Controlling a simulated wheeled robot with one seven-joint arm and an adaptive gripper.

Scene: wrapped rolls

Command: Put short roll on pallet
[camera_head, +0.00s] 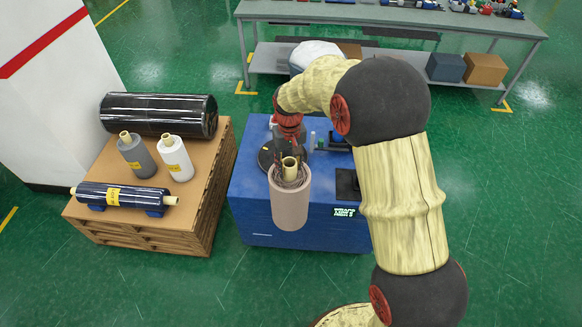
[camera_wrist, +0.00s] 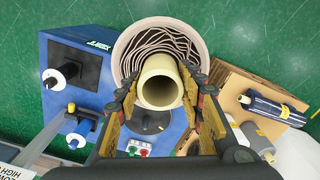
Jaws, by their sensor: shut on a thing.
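The short roll (camera_head: 291,207) is a pinkish-beige cylinder with crinkled wrap folded in at its top and a cream core (camera_wrist: 152,88) standing in its middle. My gripper (camera_head: 290,160) is above it, with its fingers shut on the core from both sides. The roll is roughly upright and overlaps the front edge of the blue machine; its underside is hidden, but it seems held up. The pallet (camera_head: 206,195), wooden with a brown board on top, stands to the left, apart from the roll. It also shows at the right in the wrist view (camera_wrist: 232,88).
The pallet carries a big black roll (camera_head: 158,114), a grey roll (camera_head: 134,158), a white roll (camera_head: 175,160) and a dark blue roll on cradles (camera_head: 95,195). The blue machine (camera_head: 255,222) stands beside it across a narrow gap. The board's front right part is bare.

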